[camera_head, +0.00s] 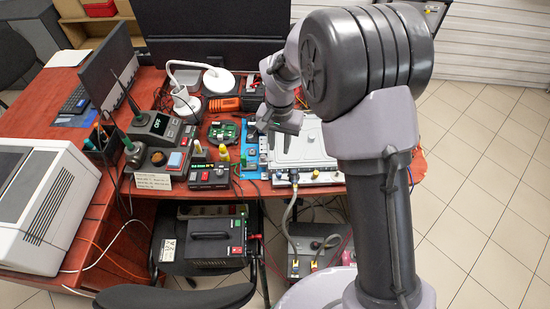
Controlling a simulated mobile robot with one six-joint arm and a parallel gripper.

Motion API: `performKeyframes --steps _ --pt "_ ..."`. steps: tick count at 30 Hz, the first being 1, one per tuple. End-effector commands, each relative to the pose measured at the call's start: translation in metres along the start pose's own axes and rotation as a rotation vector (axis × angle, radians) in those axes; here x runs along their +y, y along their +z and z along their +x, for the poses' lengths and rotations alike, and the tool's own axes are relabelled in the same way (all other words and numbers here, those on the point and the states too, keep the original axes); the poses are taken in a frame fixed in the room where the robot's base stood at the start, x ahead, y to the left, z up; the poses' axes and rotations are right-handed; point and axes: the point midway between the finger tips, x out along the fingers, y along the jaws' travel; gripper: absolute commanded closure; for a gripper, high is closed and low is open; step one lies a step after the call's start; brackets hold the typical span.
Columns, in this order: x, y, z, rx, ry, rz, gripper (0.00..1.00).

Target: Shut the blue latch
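My gripper (280,122) is over the back left part of a silver-grey plate-like unit (305,150) on the desk. My gripper is small and seen at an angle, so I cannot tell whether its fingers are apart or whether it touches anything. A blue part (250,153) runs along the left side of the unit, just left of and below my gripper. I cannot make out a separate blue latch or its position. A grey hose (291,215) runs from the unit's front edge down to a grey box with yellow fittings.
The grey box (311,249) stands below the desk's front edge. My arm blocks the view to the right. The tiled floor is clear there.

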Motion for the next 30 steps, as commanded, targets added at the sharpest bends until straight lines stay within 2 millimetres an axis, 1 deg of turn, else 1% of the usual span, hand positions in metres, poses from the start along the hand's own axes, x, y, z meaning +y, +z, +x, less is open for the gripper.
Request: performKeyframes --steps 1,6,9,12,15,18,28,29,30 --pt "0.001 0.001 0.020 -0.003 0.002 0.000 0.73" --pt "0.001 0.001 0.074 -0.003 0.002 0.000 0.73" --pt "0.001 0.001 0.102 -0.003 0.001 0.001 0.73" --pt "0.001 0.001 0.122 -0.002 0.001 0.001 0.73" --pt "0.001 0.000 0.135 -0.001 0.000 0.001 0.73" --pt "0.001 0.000 0.142 -0.001 0.000 0.001 0.73" --pt "0.001 0.000 0.144 0.000 -0.001 0.001 0.73" --pt "0.001 0.000 0.144 0.000 -0.001 0.001 0.79" --pt "0.001 0.000 0.144 0.000 -0.001 0.001 0.86"
